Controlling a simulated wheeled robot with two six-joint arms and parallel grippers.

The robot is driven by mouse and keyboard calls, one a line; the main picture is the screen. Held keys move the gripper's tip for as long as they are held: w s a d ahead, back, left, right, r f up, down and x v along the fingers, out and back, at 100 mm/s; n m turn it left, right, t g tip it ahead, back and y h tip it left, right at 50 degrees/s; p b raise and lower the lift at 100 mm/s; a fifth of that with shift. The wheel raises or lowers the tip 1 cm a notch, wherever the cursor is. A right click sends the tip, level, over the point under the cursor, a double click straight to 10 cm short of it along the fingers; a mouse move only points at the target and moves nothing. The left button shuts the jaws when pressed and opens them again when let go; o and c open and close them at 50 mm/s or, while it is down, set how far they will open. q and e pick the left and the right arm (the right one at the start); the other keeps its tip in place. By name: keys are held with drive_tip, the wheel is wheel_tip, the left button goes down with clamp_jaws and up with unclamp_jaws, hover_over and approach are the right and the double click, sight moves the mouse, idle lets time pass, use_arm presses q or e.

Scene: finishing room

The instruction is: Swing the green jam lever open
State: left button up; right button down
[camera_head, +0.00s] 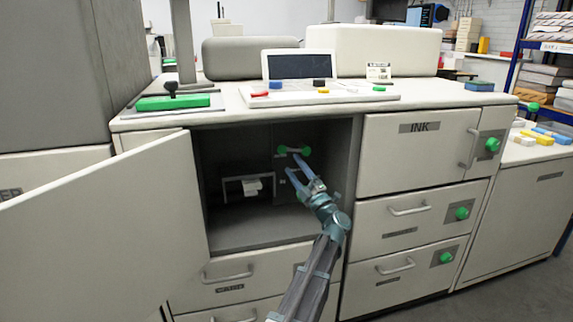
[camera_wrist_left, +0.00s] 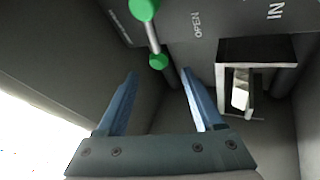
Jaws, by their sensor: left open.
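The green jam lever (camera_head: 294,149) is a short metal bar with a green knob at each end. It sits on the dark back wall inside the open compartment. In the left wrist view the lever (camera_wrist_left: 152,38) runs from the top down to its lower knob, which shows between the fingertips. My left gripper (camera_head: 292,164) is open and empty, its blue fingers reaching into the compartment just below the lever. In the left wrist view the gripper (camera_wrist_left: 160,72) shows no clear contact with the lever. My right gripper is in neither view.
The compartment's white door (camera_head: 110,225) hangs open at the left. A framed slot with white paper (camera_head: 252,187) lies inside, left of my gripper. "OPEN" is printed beside the lever. The INK door (camera_head: 415,150) and drawers (camera_head: 410,210) with green knobs are at the right.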

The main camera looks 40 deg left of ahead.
use_arm(q)
drive_tip(key=b+v, duration=0.2)
drive_tip(key=v, duration=0.3)
drive_tip(key=shift+s+d+f, duration=0.15)
drive_tip(key=shift+d+f, duration=0.05)
drive_tip(key=shift+d, duration=0.1)
